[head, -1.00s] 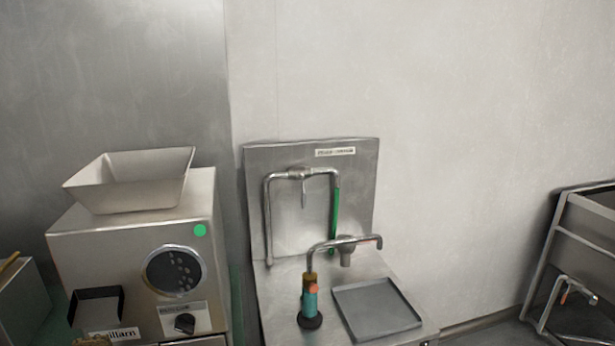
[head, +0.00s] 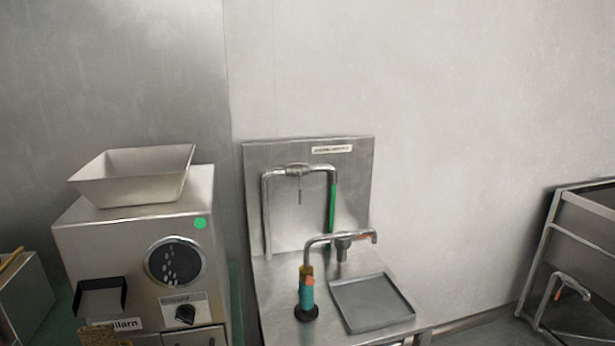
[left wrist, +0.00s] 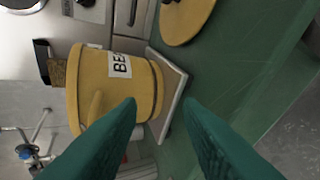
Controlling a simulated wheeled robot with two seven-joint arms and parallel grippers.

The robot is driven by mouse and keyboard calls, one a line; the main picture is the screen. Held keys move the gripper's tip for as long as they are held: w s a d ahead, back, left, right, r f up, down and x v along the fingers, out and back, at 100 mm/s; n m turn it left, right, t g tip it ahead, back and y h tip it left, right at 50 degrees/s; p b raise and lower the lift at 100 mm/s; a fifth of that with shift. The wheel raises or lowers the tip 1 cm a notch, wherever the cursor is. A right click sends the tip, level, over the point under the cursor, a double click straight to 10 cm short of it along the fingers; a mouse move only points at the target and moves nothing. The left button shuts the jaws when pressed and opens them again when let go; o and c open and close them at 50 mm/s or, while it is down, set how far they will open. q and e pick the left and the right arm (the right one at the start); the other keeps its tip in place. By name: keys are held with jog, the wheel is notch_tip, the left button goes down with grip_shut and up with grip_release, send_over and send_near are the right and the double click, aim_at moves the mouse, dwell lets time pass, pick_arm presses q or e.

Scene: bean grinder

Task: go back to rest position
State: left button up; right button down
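My left gripper (left wrist: 160,108) shows in the left wrist view as two dark green fingers with a wide gap between them. It is open, and nothing is held between the fingertips. A yellow container (left wrist: 113,88) with a white label lies beyond the left finger in that view, apart from the fingertips as far as I can tell. Neither gripper shows in the head view. The bean grinder (head: 135,255) is a steel box with a hopper (head: 135,178) on top, a round window and a green dot.
A steel stand (head: 262,300) with pipes, a teal bottle-like fixture (head: 307,295) and a grey tray (head: 372,303) is right of the grinder. A metal rack (head: 585,250) stands at far right. A yellow round lid (left wrist: 187,18) lies on the green surface (left wrist: 235,75).

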pick_arm(q)
jog(key=s+d+f+n+g+h, duration=0.6)
jog(key=f+n+g+h, duration=0.1)
jog(key=f+n+g, duration=0.15)
jog(key=s+a+f+x, duration=0.1)
jog(key=s+x, duration=0.1)
jog(key=x, duration=0.8)
jog(key=s+x, duration=0.2)
jog(key=x, duration=0.8)
jog(key=s+a+f+g, duration=0.1)
jog(key=s+a+f, duration=0.2)
jog(key=s+f, duration=1.5)
notch_tip(320, 180, down, 3)
jog(key=shift+a+r+y, duration=0.1)
jog(key=shift+a+y, duration=0.1)
jog(key=shift+y, duration=0.1)
